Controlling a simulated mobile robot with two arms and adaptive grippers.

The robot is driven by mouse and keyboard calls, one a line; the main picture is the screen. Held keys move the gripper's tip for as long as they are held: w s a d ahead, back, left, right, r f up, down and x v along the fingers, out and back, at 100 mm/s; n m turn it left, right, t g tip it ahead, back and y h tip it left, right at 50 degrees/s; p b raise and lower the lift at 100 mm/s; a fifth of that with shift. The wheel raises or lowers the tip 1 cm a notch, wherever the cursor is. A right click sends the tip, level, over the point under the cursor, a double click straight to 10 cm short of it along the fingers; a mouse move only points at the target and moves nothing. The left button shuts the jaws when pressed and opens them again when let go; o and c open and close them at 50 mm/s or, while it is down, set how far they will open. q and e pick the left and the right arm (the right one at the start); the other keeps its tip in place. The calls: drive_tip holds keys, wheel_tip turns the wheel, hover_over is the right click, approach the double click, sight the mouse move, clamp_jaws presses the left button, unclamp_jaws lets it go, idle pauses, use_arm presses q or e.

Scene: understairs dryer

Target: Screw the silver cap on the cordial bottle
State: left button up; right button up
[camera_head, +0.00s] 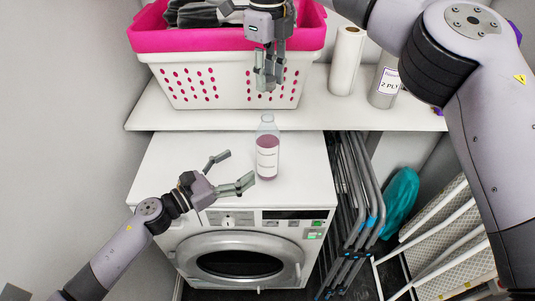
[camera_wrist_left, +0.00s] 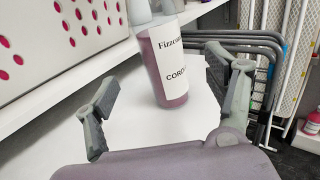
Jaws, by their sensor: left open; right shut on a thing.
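The cordial bottle (camera_head: 267,157), clear with pink liquid and a white label, stands upright on top of the white dryer (camera_head: 170,165). It also shows in the left wrist view (camera_wrist_left: 168,60), beyond and between the open fingers. My left gripper (camera_head: 235,170) is open and empty, just left of the bottle, its fingers pointing toward it without closing on it. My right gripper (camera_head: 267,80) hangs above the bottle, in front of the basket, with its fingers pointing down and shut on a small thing. The silver cap is hard to tell from the grey fingertips.
A white and pink laundry basket (camera_head: 225,80) sits on the shelf (camera_head: 320,115) behind the bottle. A paper roll (camera_head: 346,62) and a grey canister (camera_head: 384,85) stand to its right. Folded metal racks (camera_head: 358,200) lean right of the dryer.

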sight(268, 148)
use_arm(q)
drive_tip(key=x, duration=1)
drive_tip(key=shift+w+d, duration=0.2)
drive_tip(key=shift+w, duration=0.05)
drive_tip(key=shift+c, duration=0.4)
drive_tip(key=c, duration=1.7)
use_arm(e)
drive_tip(key=shift+f, duration=2.5)
drive_tip(key=shift+f, duration=0.9)
use_arm(q)
clamp_jaws()
use_arm(e)
drive_tip(key=shift+f, duration=0.55)
